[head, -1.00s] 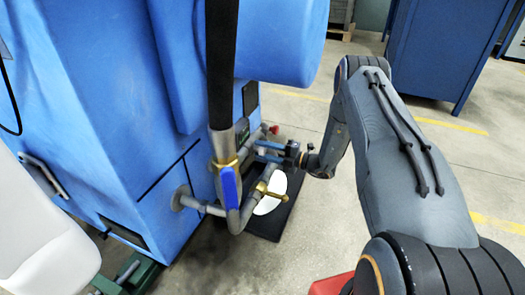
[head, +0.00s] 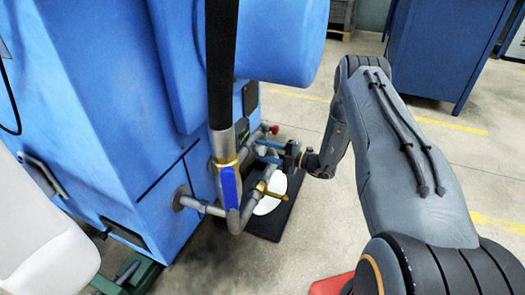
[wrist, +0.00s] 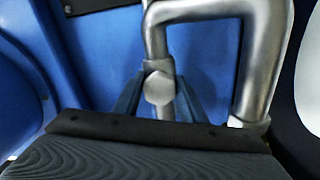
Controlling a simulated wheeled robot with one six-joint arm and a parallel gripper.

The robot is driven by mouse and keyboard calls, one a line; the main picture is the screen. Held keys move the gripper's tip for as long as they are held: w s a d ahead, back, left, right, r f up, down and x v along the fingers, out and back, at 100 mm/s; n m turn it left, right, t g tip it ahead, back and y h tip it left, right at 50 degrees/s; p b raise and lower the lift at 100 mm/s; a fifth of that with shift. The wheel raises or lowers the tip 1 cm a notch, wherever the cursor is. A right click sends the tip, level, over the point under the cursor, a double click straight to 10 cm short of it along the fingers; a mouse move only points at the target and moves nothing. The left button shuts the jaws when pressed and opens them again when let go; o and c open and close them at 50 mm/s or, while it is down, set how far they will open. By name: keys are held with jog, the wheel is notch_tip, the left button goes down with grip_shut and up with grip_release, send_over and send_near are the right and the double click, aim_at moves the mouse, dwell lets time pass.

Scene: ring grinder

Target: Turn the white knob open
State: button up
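A light grey, six-sided knob (wrist: 160,88) sits in the middle of the wrist view, in front of a grey pipe. It is the likeliest white knob. My gripper (wrist: 160,98) has its two blue fingers apart, one on each side of the knob, with narrow gaps showing. Whether a fingertip touches it is not clear. In the head view my gripper (head: 264,152) reaches in from the right toward the blue machine, behind the pipes. The knob cannot be made out there.
A bent grey pipe (wrist: 262,60) stands close on the right in the wrist view. A blue-handled valve (head: 230,187) and a brass fitting (head: 262,187) stand before my gripper. A red knob (head: 274,129) is just beyond it. A white oval thing (head: 268,202) lies lower.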

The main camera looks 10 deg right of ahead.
jog(key=o, duration=0.3)
jog(key=shift+d, duration=0.1)
jog(key=p+v, duration=0.2)
jog(key=v, duration=0.5)
jog(key=shift+s+d, duration=0.2)
jog(key=shift+s, duration=0.05)
